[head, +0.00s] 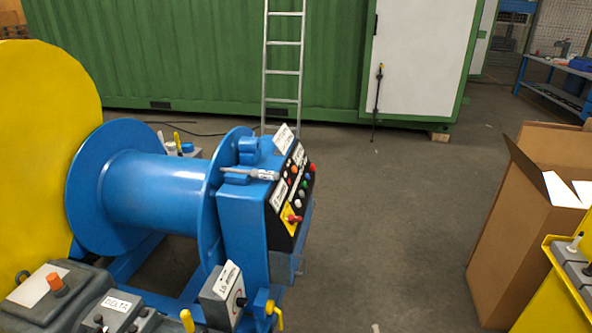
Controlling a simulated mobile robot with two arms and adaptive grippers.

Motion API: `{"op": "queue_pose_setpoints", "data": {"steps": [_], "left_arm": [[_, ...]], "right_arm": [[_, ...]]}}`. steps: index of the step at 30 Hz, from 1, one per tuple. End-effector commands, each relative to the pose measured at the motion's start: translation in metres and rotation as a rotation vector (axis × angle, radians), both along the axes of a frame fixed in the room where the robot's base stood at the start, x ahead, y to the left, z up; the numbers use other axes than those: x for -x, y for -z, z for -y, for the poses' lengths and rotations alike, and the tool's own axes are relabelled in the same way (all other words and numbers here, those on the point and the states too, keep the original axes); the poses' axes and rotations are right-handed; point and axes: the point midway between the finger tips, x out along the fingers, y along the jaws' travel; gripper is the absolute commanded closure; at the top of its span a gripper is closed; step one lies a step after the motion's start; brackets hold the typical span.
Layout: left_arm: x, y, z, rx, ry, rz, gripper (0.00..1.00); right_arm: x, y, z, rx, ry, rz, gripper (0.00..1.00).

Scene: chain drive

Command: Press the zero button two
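No button that I can read as zero or two shows in the head view; the panel labels are too small to tell. A black control panel (287,196) slopes on the blue winch housing. It carries several small buttons in red, orange, green and white, and a red knob (291,218) on a yellow plate. A grey box at the lower left has an orange button (54,282). A smaller grey box with a "DELTA" label (117,304) sits beside it. Another labelled grey box (222,300) stands below the winch. Neither gripper is in view.
A blue winch drum (155,190) and yellow disc (45,150) fill the left. A cardboard box (510,230) and yellow crate (552,300) stand at right. A ladder (284,70) leans by a green container (180,50). The floor between winch and cardboard box is clear.

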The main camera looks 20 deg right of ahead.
Motion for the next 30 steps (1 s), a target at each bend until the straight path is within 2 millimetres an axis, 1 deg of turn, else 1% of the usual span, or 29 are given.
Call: {"op": "queue_pose_setpoints", "data": {"steps": [1,10,30], "left_arm": [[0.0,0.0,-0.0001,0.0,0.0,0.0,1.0],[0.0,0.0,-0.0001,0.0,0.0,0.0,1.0],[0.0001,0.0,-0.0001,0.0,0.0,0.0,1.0]], "right_arm": [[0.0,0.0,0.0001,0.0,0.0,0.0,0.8],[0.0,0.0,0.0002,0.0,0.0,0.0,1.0],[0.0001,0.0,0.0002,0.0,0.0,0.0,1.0]]}}
